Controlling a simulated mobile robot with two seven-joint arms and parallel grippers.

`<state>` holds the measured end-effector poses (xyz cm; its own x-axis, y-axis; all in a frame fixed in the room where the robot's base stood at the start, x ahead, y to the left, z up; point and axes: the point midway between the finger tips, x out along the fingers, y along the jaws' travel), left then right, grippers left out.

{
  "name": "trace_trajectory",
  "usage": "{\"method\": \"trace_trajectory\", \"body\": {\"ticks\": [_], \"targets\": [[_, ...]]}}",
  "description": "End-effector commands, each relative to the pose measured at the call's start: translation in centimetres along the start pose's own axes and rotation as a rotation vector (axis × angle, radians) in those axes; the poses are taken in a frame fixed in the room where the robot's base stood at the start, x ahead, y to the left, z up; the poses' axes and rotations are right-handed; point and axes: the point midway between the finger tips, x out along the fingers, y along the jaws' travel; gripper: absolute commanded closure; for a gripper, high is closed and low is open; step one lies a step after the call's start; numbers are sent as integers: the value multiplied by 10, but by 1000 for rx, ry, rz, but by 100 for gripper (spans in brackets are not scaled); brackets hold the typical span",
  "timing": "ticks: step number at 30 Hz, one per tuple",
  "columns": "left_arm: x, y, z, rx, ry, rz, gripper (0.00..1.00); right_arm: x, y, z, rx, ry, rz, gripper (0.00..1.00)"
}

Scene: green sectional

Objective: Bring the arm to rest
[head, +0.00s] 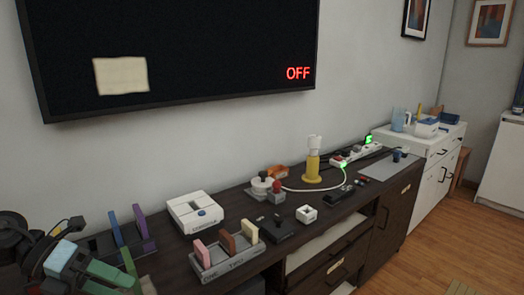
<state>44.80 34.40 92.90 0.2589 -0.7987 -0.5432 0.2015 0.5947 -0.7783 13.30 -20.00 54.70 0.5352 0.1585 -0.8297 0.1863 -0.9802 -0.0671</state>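At the lower left edge, dark rounded parts that look like my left arm and gripper (112,281) come into the head view. Pale blue and green pieces show at its end, over the near left end of the dark cabinet (160,262). Whether these pieces are its fingers or something held, I cannot tell. It is cut off by the frame, so its opening is unclear. My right gripper is not in view.
Beside the arm stands a dark rack (122,246) with upright coloured pieces. A white box (195,212), a grey labelled tray (228,258), a joystick (276,190), a yellow-based stand (312,168) and a power strip (350,154) crowd the cabinet. A wall screen (200,50) reads OFF.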

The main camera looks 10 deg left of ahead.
Motion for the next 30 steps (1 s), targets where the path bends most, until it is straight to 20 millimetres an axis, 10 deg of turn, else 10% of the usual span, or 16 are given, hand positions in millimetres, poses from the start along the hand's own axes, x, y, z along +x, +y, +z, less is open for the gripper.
{"method": "trace_trajectory", "body": {"ticks": [14, 23, 30], "targets": [[42, 68, -68, -917, -555, -387, 0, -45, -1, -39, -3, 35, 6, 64], [77, 97, -165, -1567, -844, -460, 0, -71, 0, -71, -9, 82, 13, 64], [122, 78, -258, -2095, -990, -459, 0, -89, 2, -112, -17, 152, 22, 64]]}}
